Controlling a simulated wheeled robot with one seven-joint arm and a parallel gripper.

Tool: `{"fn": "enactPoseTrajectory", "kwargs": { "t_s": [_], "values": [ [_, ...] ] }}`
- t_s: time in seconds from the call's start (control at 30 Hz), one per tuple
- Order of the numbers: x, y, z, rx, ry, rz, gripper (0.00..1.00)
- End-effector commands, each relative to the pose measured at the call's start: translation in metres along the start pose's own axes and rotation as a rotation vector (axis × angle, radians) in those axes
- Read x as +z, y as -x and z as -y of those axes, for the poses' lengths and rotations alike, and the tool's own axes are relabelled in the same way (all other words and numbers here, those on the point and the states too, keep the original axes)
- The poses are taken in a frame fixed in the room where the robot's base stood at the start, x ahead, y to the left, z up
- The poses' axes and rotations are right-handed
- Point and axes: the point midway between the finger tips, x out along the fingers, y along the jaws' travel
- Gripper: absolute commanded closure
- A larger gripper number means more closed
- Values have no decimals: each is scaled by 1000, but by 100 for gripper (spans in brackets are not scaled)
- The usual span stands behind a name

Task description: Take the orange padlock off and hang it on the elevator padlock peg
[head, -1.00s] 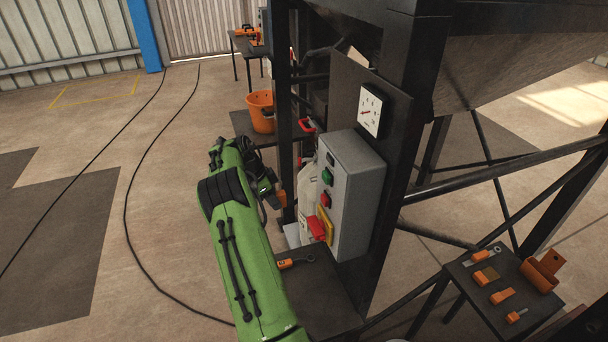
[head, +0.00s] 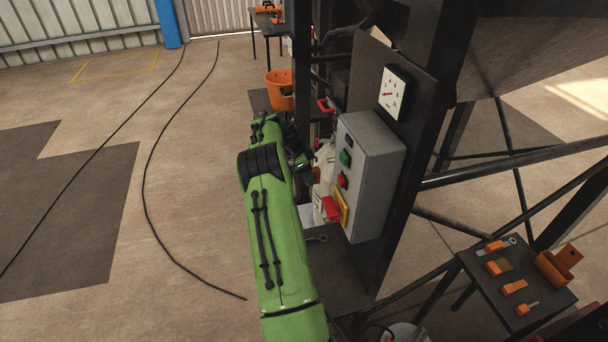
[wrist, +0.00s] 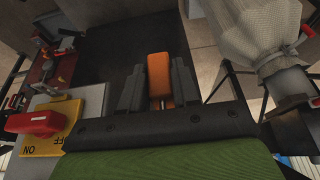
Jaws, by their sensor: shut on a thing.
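My gripper (wrist: 158,76) is shut on an orange block in the wrist view, the orange padlock (wrist: 160,72) by its look. In the head view, a bit of orange (head: 317,174) shows at my gripper (head: 308,165), left of the grey control box. The box (head: 374,190) carries a red rotary handle (head: 331,208) on a yellow ON/OFF plate (head: 342,208). The handle (wrist: 35,122) and plate (wrist: 66,130) are at lower left in the wrist view, apart from my gripper. I cannot make out the elevator padlock peg.
A gauge (head: 393,94) hangs on the dark frame above the box. A pale sack-like sleeve (wrist: 260,35) is right of my gripper in the wrist view. A side table (head: 478,268) holds orange-handled items. An orange bucket (head: 280,90) stands behind. Floor at left is open.

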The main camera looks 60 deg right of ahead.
Motion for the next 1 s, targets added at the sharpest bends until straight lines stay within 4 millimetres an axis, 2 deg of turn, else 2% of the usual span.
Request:
{"fn": "enactPoseTrajectory", "kwargs": {
  "t_s": [0.67,1.0],
  "values": [
    [0,0,0,0,-1,-1,100],
    [-10,-4,0,0,-1,0,100]
  ]
}}
